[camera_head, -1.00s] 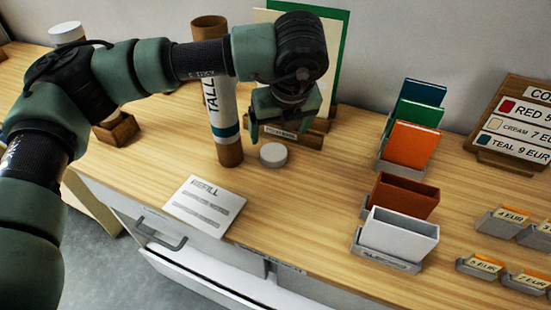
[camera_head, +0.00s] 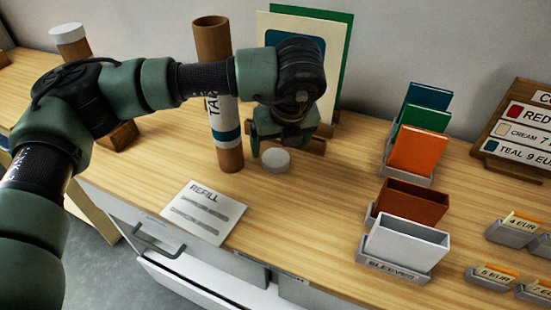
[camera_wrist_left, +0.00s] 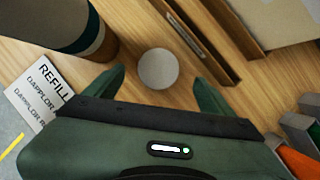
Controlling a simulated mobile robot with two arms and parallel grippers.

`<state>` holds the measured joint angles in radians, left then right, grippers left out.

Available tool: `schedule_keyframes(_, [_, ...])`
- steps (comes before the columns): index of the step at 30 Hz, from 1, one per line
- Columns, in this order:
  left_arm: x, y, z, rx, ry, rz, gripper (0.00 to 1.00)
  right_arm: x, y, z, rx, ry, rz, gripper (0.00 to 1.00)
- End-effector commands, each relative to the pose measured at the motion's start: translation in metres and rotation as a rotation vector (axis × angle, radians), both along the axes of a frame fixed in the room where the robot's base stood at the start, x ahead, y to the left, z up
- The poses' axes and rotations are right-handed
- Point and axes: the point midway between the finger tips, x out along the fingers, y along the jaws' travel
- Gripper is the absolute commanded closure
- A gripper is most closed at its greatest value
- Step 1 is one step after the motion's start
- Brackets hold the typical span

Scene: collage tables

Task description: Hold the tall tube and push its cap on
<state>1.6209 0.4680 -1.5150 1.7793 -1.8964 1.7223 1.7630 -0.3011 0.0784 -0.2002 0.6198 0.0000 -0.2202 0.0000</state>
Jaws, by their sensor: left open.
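The tall tube (camera_head: 212,50) is brown cardboard with a white label and a teal band. It stands upright on the wooden counter, with its top open, and my left forearm hides part of it. The white round cap (camera_head: 275,161) lies flat on the counter just right of the tube's foot. My left gripper (camera_head: 280,142) is just above the cap, pointing down. In the left wrist view the cap (camera_wrist_left: 158,69) lies between and beyond the two open fingers, and the tube (camera_wrist_left: 98,42) stands at upper left. The right gripper is not in view.
A REFILL card (camera_head: 203,212) lies in front of the tube. Boards (camera_head: 333,60) stand in a wooden holder behind the gripper. Another white-capped tube (camera_head: 71,40) stands at far left. Coloured sleeves (camera_head: 418,150) in holders stand to the right. An open drawer (camera_head: 205,285) is below the counter edge.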

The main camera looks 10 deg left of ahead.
Motion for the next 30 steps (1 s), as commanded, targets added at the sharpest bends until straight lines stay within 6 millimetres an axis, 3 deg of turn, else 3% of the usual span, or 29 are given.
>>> schedule_keyframes(5, [0.001, 0.001, -0.005, 0.002, 0.001, 0.001, 0.16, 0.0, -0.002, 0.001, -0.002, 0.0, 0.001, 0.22])
schedule_keyframes(15, [0.011, 0.009, -0.047, 0.001, 0.0, 0.0, 0.16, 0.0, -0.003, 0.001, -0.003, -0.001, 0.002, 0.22])
schedule_keyframes(26, [0.013, 0.009, -0.05, 0.0, 0.0, 0.0, 0.16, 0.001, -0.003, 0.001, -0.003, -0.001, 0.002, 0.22])
schedule_keyframes(27, [0.013, 0.009, -0.05, 0.0, 0.0, 0.0, 0.19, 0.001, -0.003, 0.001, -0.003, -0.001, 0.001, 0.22])
schedule_keyframes(30, [0.012, 0.009, -0.049, 0.0, 0.0, 0.0, 0.47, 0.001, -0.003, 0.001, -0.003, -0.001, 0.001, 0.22])
